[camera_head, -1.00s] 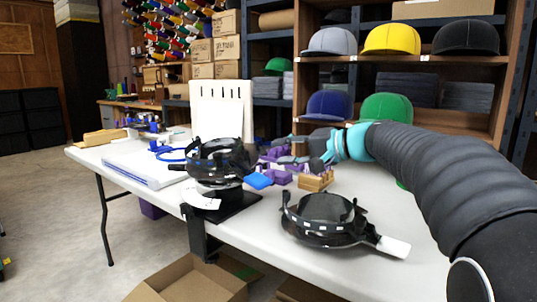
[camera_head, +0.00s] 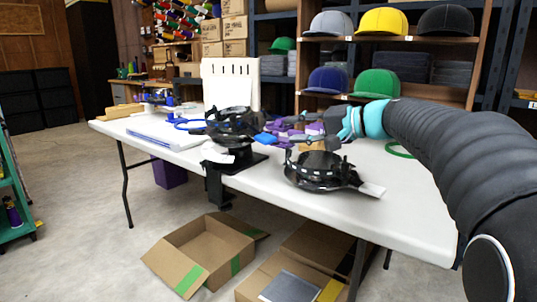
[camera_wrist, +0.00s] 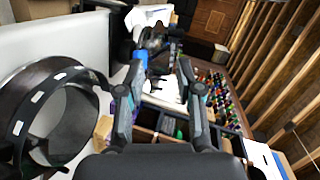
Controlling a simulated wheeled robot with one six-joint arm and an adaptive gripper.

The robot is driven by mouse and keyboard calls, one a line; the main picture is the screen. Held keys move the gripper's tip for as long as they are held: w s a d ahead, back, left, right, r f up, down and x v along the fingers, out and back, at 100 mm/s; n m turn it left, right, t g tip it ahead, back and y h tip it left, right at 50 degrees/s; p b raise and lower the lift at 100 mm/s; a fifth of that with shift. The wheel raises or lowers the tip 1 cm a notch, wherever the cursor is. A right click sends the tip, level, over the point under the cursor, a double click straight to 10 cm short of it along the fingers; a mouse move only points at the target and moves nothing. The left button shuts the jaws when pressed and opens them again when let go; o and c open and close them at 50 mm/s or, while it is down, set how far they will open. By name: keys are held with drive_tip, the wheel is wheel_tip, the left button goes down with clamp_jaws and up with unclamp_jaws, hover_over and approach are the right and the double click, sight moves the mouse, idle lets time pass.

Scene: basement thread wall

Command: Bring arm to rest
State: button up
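My gripper (camera_head: 290,131) reaches left over the white table (camera_head: 410,205) on my black arm with its teal wrist band. In the wrist view my gripper (camera_wrist: 160,72) has its two dark fingers spread apart with nothing held between them. A black round cap hoop (camera_head: 320,172) with a white tab lies on the table below and in front of the gripper. A second black hoop on a stand (camera_head: 234,125) is clamped at the table's front edge, left of the fingertips. In the head view the fingertips overlap purple parts behind them; contact cannot be told.
Open cardboard boxes (camera_head: 207,252) lie on the floor before the table. A shelf with caps, such as a yellow cap (camera_head: 382,22), stands behind. A green cart (camera_head: 14,195) is at the left edge. Floor at left is open.

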drive_tip(key=s+d+f+n+h+p, duration=0.1)
drive_tip(key=s+d+f+h+p, duration=0.1)
drive_tip(key=s+f, duration=0.4)
drive_tip(key=s+d+f+n+g+h+p, duration=0.1)
drive_tip(key=s+f+h, duration=0.5)
drive_tip(key=s, duration=0.9)
drive_tip(key=s+d+f+n+g+h+p, duration=0.1)
drive_tip(key=s+d+f+n+h+p, duration=0.1)
drive_tip(key=s+d+f+h+p, duration=0.2)
drive_tip(key=s+d+f+h, duration=0.1)
drive_tip(key=s+f, duration=0.2)
drive_tip(key=s, duration=0.4)
drive_tip(key=shift+d, duration=0.35)
